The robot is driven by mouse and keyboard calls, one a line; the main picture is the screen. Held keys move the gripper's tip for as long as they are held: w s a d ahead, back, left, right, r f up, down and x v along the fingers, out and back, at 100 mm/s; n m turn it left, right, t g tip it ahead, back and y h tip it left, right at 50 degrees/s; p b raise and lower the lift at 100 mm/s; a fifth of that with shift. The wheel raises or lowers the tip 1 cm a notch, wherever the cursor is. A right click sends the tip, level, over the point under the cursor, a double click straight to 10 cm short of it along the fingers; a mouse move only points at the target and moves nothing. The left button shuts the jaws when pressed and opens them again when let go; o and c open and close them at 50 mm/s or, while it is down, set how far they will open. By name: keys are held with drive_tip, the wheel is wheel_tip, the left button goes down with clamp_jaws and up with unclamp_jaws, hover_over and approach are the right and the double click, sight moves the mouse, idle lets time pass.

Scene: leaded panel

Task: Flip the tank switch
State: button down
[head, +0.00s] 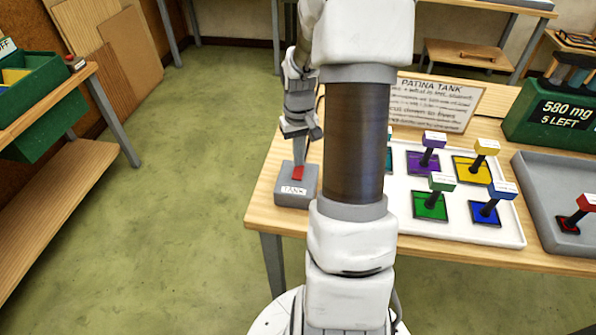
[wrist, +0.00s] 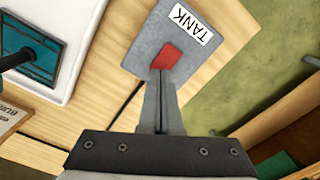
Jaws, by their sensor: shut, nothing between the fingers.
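The tank switch is a grey box (head: 282,190) with a red rocker (head: 298,173) and a white label reading TANK. It sits at the left end of the wooden table in the head view. In the wrist view the grey box (wrist: 206,22) shows with the red rocker (wrist: 168,55) in its middle. My gripper (wrist: 160,76) is shut and empty. Its fingertips are at the near edge of the red rocker and overlap it slightly in the picture; I cannot tell whether they touch. In the head view my gripper (head: 299,160) points down above the switch.
A white tray (head: 462,238) with several coloured tiles and handled stamps is right of the switch, partly behind my arm. A PATINA TANK sign (head: 432,103) stands behind. A grey tray (head: 540,212) and green box (head: 530,122) are farther right. Open floor lies left.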

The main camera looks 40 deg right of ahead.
drive_tip(key=shift+f+b, duration=0.5)
drive_tip(key=shift+f, duration=0.25)
drive_tip(key=shift+r+p, duration=2.65)
drive_tip(key=shift+r, duration=0.9)
